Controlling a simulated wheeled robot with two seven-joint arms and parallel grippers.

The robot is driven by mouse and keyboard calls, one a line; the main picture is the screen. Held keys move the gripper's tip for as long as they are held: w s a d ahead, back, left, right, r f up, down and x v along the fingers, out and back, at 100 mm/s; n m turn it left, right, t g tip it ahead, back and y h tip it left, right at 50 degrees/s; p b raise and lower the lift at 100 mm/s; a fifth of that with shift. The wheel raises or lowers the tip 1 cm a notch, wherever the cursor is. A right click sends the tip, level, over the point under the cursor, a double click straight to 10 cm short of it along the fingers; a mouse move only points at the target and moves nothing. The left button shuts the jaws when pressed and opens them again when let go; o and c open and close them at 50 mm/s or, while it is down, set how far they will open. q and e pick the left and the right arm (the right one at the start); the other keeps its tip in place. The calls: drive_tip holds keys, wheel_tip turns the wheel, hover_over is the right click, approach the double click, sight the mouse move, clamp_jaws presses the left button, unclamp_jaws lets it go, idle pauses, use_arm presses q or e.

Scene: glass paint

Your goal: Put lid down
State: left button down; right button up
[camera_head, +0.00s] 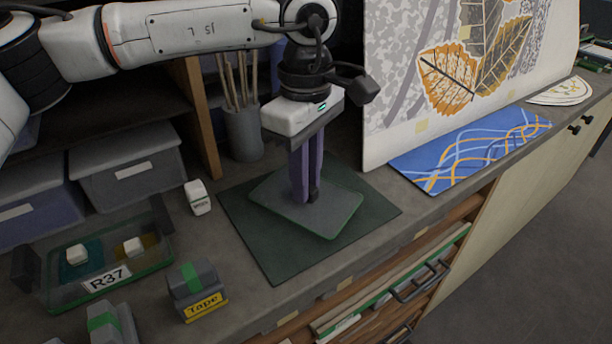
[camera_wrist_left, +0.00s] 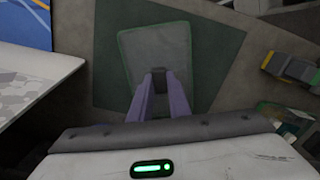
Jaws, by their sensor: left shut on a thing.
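The lid (camera_head: 335,214) is a clear, rounded rectangular pane with a green edge. It lies flat on or just above a dark green mat (camera_head: 265,250); I cannot tell if it touches. My left gripper (camera_head: 312,194) points down at the lid's middle, its purple fingers shut on a small dark knob there. In the left wrist view the lid (camera_wrist_left: 190,55) lies ahead of the fingers, over the mat (camera_wrist_left: 223,45), with the knob (camera_wrist_left: 158,76) between the fingertips. A glass container labelled R37 (camera_head: 150,275) stands open at the left with small pale blocks inside. My right gripper is not in view.
A small white block (camera_head: 198,198) stands left of the mat. A tape dispenser (camera_head: 193,290) and a grey-green block (camera_head: 112,322) sit at the front left. A brush pot (camera_head: 243,135) stands behind. A large leaf panel (camera_head: 400,110) and a blue patterned sheet (camera_head: 465,150) are at the right.

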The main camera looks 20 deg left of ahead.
use_arm(q)
drive_tip(key=shift+f, duration=0.15)
drive_tip(key=c, duration=1.7)
unclamp_jaws()
drive_tip(key=shift+o, duration=0.2)
wheel_tip(320, 180, up, 12)
drive_tip(key=shift+r, duration=0.2)
